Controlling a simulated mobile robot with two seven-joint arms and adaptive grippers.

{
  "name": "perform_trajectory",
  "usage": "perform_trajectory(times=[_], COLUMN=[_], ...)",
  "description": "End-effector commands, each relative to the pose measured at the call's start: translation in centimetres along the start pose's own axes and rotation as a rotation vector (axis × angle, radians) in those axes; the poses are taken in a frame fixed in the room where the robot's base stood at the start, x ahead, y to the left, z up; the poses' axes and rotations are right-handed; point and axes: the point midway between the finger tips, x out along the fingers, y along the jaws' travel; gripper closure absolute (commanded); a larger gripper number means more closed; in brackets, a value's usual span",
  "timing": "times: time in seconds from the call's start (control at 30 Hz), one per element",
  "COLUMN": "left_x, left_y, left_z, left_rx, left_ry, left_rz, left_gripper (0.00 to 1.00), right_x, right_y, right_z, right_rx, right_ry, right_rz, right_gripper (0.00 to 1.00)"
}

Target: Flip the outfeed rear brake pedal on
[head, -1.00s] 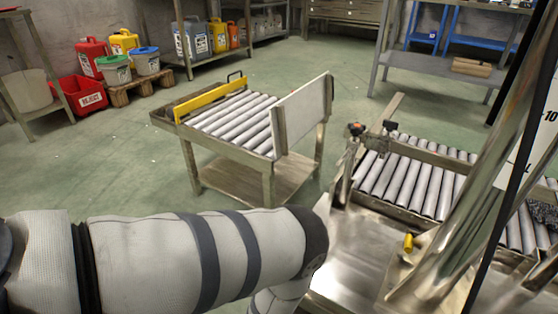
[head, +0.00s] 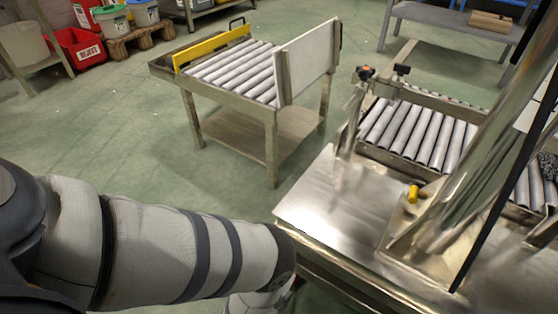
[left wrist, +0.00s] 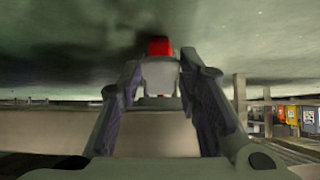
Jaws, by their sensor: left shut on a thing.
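In the left wrist view my left gripper (left wrist: 161,73) is shut on a pale grey piece with a red end (left wrist: 159,46); I cannot tell whether this is the brake pedal. The fingers stand on both sides of it, under a dark greenish surface. No brake pedal can be made out there. A roller cart (head: 230,74) with a yellow bar and an upright pale plate stands at upper middle. My right gripper is not in view.
A steel bench (head: 320,205) with a roller conveyor (head: 415,128), a yellow knob (head: 413,194) and a post with clamps fills the right. A red reject bin (head: 76,50) and pails stand at the upper left. Green floor around the cart is clear.

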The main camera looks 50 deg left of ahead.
Motion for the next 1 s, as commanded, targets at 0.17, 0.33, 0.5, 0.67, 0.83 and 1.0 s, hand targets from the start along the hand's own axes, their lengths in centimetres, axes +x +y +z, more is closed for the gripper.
perform_trajectory(times=[0.17,0.33,0.5,0.67,0.83,1.0], left_x=[0.23,0.24,0.25,0.25,0.25,0.13], left_y=[-0.01,-0.01,-0.01,-0.01,-0.01,-0.01], left_z=[0.31,0.30,0.28,0.28,0.26,0.28], left_rx=[0.000,0.000,0.000,0.000,0.000,0.000], left_ry=[0.035,0.047,0.047,0.047,0.047,0.046], left_rz=[0.000,0.000,0.000,0.000,0.000,0.000], left_gripper=[0.96,0.96,0.96,0.57,0.48,0.48], right_x=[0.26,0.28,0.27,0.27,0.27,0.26], right_y=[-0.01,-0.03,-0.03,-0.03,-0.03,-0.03], right_z=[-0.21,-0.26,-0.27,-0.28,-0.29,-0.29], right_rx=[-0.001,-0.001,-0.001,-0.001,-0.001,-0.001], right_ry=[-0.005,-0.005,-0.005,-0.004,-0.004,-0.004], right_rz=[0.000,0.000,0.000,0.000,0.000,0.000], right_gripper=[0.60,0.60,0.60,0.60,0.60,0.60])
